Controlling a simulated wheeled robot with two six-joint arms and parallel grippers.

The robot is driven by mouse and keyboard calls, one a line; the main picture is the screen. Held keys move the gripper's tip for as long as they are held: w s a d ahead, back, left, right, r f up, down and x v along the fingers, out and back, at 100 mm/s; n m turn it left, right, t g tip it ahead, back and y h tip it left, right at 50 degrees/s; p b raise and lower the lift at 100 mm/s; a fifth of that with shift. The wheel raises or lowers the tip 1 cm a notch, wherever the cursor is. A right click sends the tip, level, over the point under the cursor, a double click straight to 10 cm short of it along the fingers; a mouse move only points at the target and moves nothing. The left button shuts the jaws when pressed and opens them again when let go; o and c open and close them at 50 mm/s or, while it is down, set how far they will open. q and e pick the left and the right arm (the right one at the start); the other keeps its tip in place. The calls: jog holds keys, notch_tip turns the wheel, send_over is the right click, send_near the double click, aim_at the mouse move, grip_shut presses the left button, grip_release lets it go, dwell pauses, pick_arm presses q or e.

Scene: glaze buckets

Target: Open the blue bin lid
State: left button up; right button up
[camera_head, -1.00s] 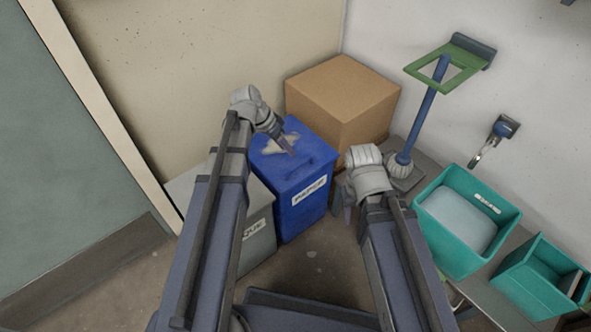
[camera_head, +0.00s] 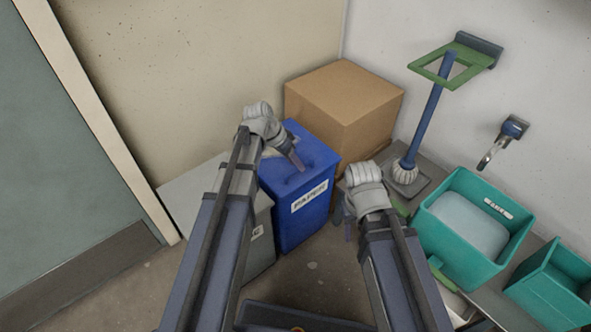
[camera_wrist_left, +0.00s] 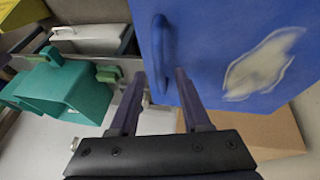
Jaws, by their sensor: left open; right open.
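The blue bin (camera_head: 306,215) with a PAPER label stands on the floor near the middle, its lid (camera_head: 316,159) closed flat. A blue loop handle (camera_wrist_left: 164,52) lies near the lid's edge; a pale worn patch (camera_wrist_left: 262,64) marks the lid. My left gripper (camera_head: 299,164) is over the lid, pointing down close to the handle. In the left wrist view its fingers (camera_wrist_left: 155,82) are open, with the handle just beyond the gap between the tips; I cannot tell whether they touch it. My right gripper (camera_head: 346,222) is open and empty, right of the bin.
A cardboard box (camera_head: 345,105) stands behind the bin, and a grey bin (camera_head: 259,246) stands left of it, partly behind my left arm. Teal tubs (camera_head: 460,270) and a blue-handled brush (camera_head: 430,115) are at the right.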

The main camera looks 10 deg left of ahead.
pick_arm(q)
jog(key=shift+w+d+f, duration=0.1)
jog(key=shift+d+f, duration=0.05)
jog(key=shift+f, duration=0.25)
grip_shut()
dwell(1.2)
